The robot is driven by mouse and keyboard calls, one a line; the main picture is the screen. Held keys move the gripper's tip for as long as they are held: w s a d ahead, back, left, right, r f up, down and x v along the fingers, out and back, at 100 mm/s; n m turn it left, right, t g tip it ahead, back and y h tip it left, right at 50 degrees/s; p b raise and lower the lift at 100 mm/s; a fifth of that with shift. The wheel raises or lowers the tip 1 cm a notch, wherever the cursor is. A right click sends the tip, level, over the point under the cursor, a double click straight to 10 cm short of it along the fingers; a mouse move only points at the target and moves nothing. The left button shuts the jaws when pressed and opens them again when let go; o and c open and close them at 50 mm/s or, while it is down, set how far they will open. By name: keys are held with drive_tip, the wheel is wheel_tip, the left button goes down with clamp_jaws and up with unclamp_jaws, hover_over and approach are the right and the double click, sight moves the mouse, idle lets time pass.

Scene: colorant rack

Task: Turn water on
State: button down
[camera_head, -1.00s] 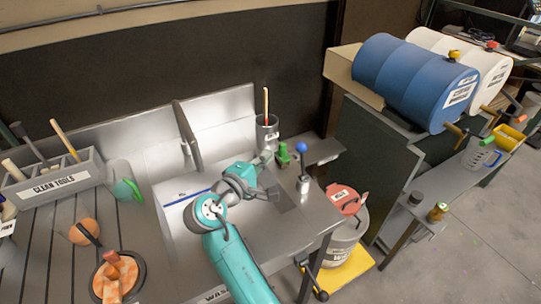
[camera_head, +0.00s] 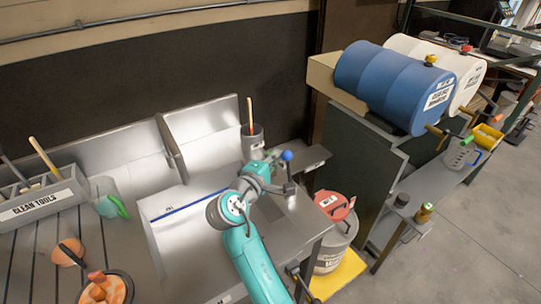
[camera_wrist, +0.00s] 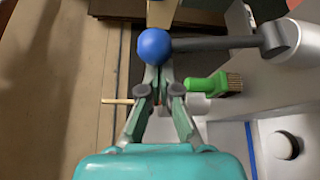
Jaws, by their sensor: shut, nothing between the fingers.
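A blue ball knob (camera_head: 287,155) tops a dark lever (camera_head: 290,172) at the right side of the steel sink (camera_head: 205,205). In the wrist view the knob (camera_wrist: 153,46) lies straight ahead of my fingertips, and the dark lever (camera_wrist: 215,43) runs from it to a grey pivot (camera_wrist: 277,41) at the right. My gripper (camera_wrist: 158,75) is shut and empty, its tips close to the knob. I cannot tell whether they touch it. In the head view the gripper is partly hidden by my own arm. No running water is visible.
A green-handled brush (camera_wrist: 205,84) lies right of my fingers. A metal pot (camera_head: 252,141) with a wooden-handled tool stands behind the sink. A red-lidded bucket (camera_head: 335,205) is right of it. The clean tools box (camera_head: 45,200) is left.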

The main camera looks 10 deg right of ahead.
sight(286, 159)
drive_tip(key=shift+s, duration=0.15)
idle(0.3)
drive_tip(key=s+m, duration=0.1)
drive_tip(key=s+m+t+h, duration=0.1)
drive_tip(key=s+d+m, duration=0.1)
drive_tip(key=shift+s+r+m+t+h, duration=0.15)
drive_tip(key=shift+r+m+t+h, duration=0.15)
drive_tip(key=shift+r+m+t, duration=0.1)
drive_tip(key=s+d+f+m+h, duration=0.2)
drive_tip(key=s+m, duration=0.3)
drive_tip(key=s, duration=0.2)
drive_tip(key=shift+d+f+t, duration=0.15)
drive_tip(key=shift+d+t, duration=0.05)
drive_tip(key=shift+t, duration=0.1)
drive_tip(key=shift+f, duration=0.15)
idle(0.4)
